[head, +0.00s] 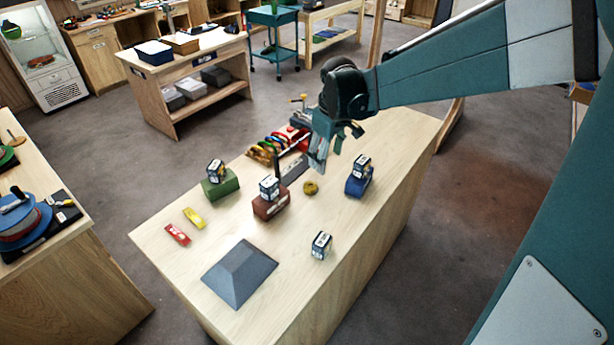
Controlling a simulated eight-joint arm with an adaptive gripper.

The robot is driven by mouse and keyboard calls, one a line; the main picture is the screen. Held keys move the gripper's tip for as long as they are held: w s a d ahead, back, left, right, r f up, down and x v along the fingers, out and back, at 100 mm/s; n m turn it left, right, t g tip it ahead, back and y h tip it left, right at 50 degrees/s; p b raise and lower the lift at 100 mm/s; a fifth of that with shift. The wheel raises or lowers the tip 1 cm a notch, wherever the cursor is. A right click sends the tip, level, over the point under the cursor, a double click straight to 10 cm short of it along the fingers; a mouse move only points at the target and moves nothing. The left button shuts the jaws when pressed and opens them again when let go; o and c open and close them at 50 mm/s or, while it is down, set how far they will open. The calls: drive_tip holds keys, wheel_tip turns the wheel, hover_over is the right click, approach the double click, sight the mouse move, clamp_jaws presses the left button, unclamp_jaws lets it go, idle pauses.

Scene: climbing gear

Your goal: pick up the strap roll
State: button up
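A small round olive-yellow roll (311,187), which looks like the strap roll, lies on the wooden table (168,235) between a red-brown block and a blue block. My gripper (326,160) hangs over the table just above and behind the roll in the head view, pointing down. Its fingers look spread, with a gap between them and nothing held. The roll is in full view and apart from the fingers.
Small boxes stand on the green (220,186), red-brown (270,205) and blue (358,184) blocks. Another box (321,245) stands in front. A grey pyramid (239,272) and red (177,234) and yellow (194,218) pieces lie left. A rack of coloured gear (270,147) is behind.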

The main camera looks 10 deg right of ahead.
sight(310, 186)
drive_tip(key=w+a+f+n, duration=0.1)
drive_tip(key=w+f, duration=0.2)
drive_tip(key=f, duration=0.2)
drive_tip(key=w+a+f+n+g, duration=0.1)
drive_tip(key=w+f, duration=0.3)
drive_tip(key=f, duration=0.1)
drive_tip(key=w+a+f+n+g, duration=0.1)
drive_tip(key=w+a+f, duration=0.1)
drive_tip(key=w+f, duration=0.2)
drive_tip(key=shift+f, duration=0.75)
drive_tip(key=shift+f+n+b, duration=0.2)
drive_tip(key=shift+n+b, duration=0.1)
drive_tip(key=shift+w+f, duration=0.1)
drive_tip(key=shift+f, duration=1.2)
drive_tip(key=shift+f, duration=0.1)
drive_tip(key=shift+d+f+p, duration=0.1)
drive_tip(key=shift+f+p, duration=0.25)
drive_tip(key=shift+f, duration=2.15)
drive_tip(key=shift+c, duration=0.5)
drive_tip(key=c, duration=0.9)
